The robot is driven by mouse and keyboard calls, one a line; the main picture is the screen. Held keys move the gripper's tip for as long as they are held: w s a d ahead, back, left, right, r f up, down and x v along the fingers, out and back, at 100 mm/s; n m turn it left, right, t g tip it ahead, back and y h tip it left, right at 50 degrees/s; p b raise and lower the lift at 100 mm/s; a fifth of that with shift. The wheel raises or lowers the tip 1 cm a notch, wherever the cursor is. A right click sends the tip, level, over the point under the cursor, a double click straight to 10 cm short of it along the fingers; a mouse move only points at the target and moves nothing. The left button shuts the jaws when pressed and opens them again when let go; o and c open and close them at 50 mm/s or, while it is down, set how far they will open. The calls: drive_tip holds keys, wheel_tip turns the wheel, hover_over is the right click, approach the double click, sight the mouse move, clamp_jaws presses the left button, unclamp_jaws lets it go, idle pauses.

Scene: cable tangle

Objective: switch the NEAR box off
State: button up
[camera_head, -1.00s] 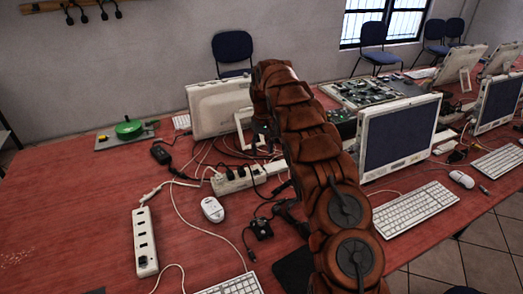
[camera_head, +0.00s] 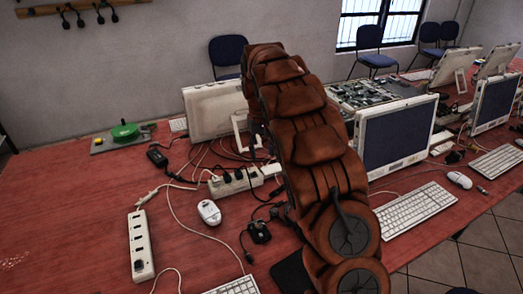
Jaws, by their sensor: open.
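Two white socket boxes lie on the red table. The nearer power strip (camera_head: 141,246) is at the front left, with a column of dark sockets and nothing plugged into those that show. The farther power strip (camera_head: 236,183) lies near the middle, with black plugs in it and cables around it; its right end is close to my arm. The state of any switch on either is too small to tell. My brown segmented arm rises from the lower right across the middle. My gripper is hidden behind it, so its place over the table cannot be told.
A white mouse (camera_head: 209,212), a small black device (camera_head: 259,232) and a keyboard (camera_head: 236,287) lie between the nearer strip and my arm. Loose cables run across the middle. Monitors, including one at right (camera_head: 393,137), stand behind. The table's left side is mostly clear.

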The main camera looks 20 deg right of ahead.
drive_tip(key=s+a+r, duration=0.1)
drive_tip(key=s+r, duration=0.1)
drive_tip(key=s, duration=0.3)
drive_tip(key=s+a+r+b, duration=0.1)
drive_tip(key=s+a, duration=0.1)
drive_tip(key=s, duration=0.3)
drive_tip(key=shift+s+a+r, duration=0.15)
drive_tip(key=shift+a+r, duration=0.15)
drive_tip(key=shift+r, duration=0.1)
